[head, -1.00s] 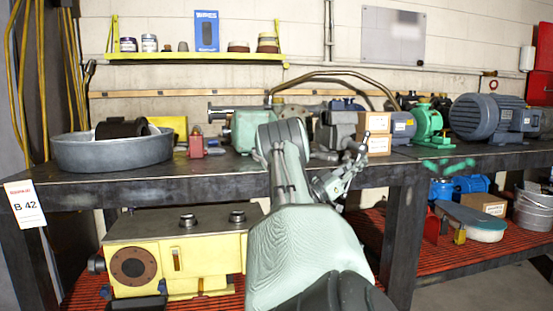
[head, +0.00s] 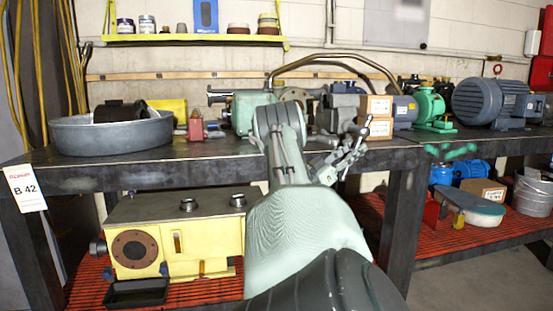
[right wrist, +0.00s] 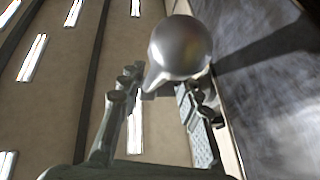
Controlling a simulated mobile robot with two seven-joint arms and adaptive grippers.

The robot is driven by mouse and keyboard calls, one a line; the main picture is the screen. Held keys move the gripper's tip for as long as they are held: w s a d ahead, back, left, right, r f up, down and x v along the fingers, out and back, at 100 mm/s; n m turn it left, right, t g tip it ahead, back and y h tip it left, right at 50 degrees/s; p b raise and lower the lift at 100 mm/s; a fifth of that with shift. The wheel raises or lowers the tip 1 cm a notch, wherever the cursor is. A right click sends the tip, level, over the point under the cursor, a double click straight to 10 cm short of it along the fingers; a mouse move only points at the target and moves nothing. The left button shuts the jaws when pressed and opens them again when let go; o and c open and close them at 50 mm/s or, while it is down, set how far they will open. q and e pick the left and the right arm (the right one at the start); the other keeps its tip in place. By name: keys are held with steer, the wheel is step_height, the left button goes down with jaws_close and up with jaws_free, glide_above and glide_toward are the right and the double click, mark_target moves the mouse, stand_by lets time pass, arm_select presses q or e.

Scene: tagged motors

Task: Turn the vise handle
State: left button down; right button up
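A green-grey vise-like body (head: 243,112) stands on the bench, partly hidden behind my right arm. A dark bar with an upright end sticks out from its left side. My right gripper (head: 352,152) is at the bench's front edge, fingers pointing up and to the right. In the right wrist view a shiny metal ball (right wrist: 180,47), apparently a handle end, is at the far end of the two spread fingers (right wrist: 160,90). The fingers are apart; I cannot tell whether they touch the ball. My left gripper is out of view.
A yellow machine (head: 175,238) sits on the lower shelf.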

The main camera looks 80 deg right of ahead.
steer(key=v, duration=1)
steer(key=shift+r, duration=0.2)
